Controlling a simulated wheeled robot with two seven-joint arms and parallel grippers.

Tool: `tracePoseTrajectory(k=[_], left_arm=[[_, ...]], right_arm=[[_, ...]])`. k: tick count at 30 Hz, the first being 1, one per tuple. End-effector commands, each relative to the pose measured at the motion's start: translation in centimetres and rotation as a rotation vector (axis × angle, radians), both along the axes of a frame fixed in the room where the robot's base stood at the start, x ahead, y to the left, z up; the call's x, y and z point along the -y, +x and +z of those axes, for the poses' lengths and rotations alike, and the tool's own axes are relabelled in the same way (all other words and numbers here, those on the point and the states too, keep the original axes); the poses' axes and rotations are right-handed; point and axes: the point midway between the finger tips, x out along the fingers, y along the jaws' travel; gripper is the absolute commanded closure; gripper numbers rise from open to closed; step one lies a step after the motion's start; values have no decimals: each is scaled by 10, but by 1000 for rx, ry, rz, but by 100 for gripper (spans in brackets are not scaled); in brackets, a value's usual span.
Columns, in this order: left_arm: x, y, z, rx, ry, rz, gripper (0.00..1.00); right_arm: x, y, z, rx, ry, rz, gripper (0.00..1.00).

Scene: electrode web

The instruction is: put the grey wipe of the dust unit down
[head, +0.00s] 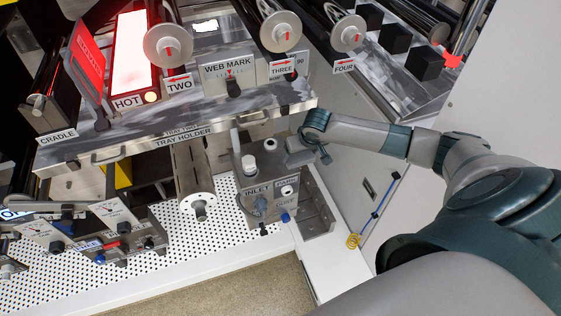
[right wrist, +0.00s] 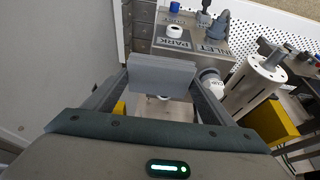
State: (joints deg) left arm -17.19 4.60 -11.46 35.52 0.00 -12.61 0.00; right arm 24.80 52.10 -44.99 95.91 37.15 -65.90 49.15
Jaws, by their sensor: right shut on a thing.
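The dust unit (head: 248,187) is a grey metal box with labels INLET, PARK and DUST, standing at the right end of the perforated white deck. My right gripper (head: 301,152) reaches in from the right, beside the top of the unit. In the right wrist view my right gripper (right wrist: 162,84) is shut on the grey wipe (right wrist: 160,72), a flat grey block held between its fingers. The wipe is above the unit's top (right wrist: 207,55), near the PARK label; whether it touches cannot be told. It hides part of the unit. My left gripper is not in view.
A white round cup (right wrist: 211,77) stands close to the gripper's right finger. A white roller (head: 196,185) is left of the unit. A yellow coil on a blue cord (head: 353,240) lies at right.

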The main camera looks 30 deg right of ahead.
Motion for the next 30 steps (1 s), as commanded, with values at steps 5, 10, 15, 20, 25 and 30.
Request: tracePoseTrajectory(k=[5, 10, 15, 20, 25, 30], left_arm=[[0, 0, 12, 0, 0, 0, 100], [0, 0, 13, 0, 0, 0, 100], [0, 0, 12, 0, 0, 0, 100], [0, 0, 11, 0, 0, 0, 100], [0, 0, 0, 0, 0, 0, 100], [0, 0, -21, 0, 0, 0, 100]], right_arm=[[31, -12, -9, -1, 0, -9, 41], [38, -14, -13, 1, 0, -9, 41], [38, -14, -13, 1, 1, -9, 41], [37, -13, -14, 1, 1, -9, 41], [33, -6, -21, 3, 3, -8, 41], [26, 9, -33, 4, 3, -9, 41]])
